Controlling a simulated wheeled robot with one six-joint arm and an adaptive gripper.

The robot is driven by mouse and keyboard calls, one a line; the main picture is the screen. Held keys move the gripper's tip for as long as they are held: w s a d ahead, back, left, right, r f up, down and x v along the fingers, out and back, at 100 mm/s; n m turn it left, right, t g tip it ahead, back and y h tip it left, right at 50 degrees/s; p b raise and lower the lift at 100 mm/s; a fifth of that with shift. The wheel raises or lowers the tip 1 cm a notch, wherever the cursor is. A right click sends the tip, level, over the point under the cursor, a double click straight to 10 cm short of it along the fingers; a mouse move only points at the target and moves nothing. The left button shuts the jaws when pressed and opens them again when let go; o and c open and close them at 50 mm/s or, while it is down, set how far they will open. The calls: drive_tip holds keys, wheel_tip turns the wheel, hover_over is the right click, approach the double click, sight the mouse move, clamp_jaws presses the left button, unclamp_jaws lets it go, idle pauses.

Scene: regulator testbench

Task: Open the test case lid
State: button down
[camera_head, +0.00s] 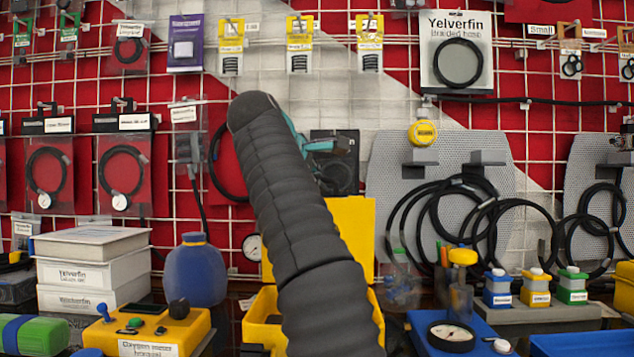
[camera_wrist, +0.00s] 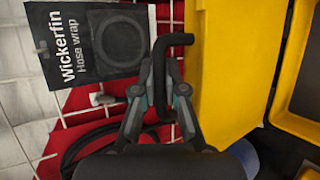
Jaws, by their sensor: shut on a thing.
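The yellow test case (camera_head: 262,325) stands on the bench, mostly hidden behind my arm. Its lid (camera_head: 352,232) is raised and stands about upright at the back of the case. In the wrist view the lid (camera_wrist: 228,75) fills the upper right, and part of the case body (camera_wrist: 295,125) shows at the right edge. A bent black handle (camera_wrist: 176,39) reaches to the lid's left edge. My gripper (camera_wrist: 160,95) is shut on this handle, with one finger on each side. In the head view my arm hides most of the gripper and the handle.
A yellow meter box (camera_head: 165,328), a blue bottle (camera_head: 196,272) and stacked white boxes (camera_head: 90,268) stand left of the case. A blue tray with a gauge (camera_head: 451,336) is to the right. The grid wall with a Wickerfin pack (camera_wrist: 85,45) is close behind the gripper.

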drive_tip(key=shift+r, duration=0.15)
drive_tip(key=c, duration=1.2)
unclamp_jaws()
drive_tip(key=shift+s, duration=0.1)
drive_tip(key=shift+v, duration=0.9)
drive_tip(key=s+a, duration=0.5)
drive_tip(key=s, duration=0.5)
drive_tip(key=shift+s+a, duration=0.1)
drive_tip(key=shift+a, duration=0.05)
